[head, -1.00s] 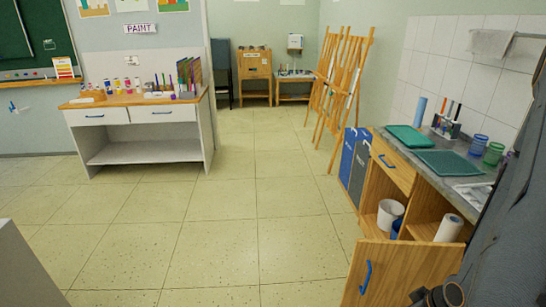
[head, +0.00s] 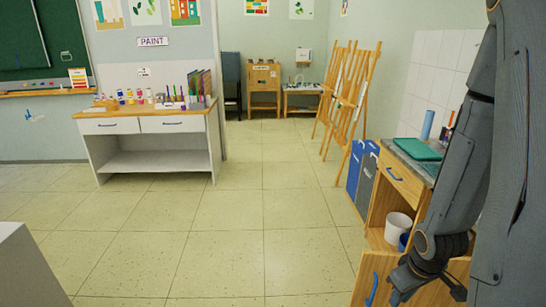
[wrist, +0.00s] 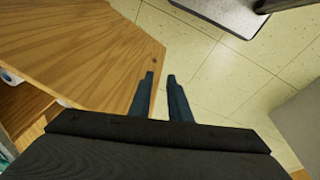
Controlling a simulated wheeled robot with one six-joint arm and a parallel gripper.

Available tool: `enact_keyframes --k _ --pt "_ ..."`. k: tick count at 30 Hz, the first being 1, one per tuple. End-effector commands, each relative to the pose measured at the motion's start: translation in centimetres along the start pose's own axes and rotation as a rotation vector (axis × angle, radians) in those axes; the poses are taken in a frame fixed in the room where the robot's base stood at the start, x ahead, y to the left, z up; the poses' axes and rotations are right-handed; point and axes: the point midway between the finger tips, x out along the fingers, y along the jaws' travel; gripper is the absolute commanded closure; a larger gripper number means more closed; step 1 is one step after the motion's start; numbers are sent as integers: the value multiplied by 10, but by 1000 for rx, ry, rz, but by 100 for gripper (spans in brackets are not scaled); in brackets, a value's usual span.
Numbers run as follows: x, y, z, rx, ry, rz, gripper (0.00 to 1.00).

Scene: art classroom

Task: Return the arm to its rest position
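My arm (head: 465,170) hangs down at the right of the head view, in front of the sink cabinet. In the wrist view the wooden panel (wrist: 75,50) fills the left, close to the fingers; contact cannot be told. My arm hides much of the counter.
The cabinet (head: 402,187) holds a white bucket (head: 398,226); a green tray (head: 417,149) lies on top. Blue and grey bins (head: 362,172) and easels (head: 350,95) stand behind it. A paint table (head: 150,118) stands at left. The middle floor is clear.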

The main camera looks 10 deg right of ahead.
Motion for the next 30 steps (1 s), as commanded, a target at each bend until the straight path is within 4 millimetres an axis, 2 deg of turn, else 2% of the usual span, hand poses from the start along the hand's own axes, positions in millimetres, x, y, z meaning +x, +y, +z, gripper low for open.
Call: enact_keyframes --k 1,6,12,15,18,21,30 --pt "-18 -9 -16 7 -7 15 83" --pt "-71 -52 -47 88 -46 27 83" --pt "-128 -116 -64 175 -74 -11 83" --pt "-146 -142 -65 204 -86 -36 83" --pt "-158 -158 -64 221 -95 -55 83" --pt "-162 -164 -64 229 -101 -63 83" --pt "-162 -164 -63 231 -102 -63 83"
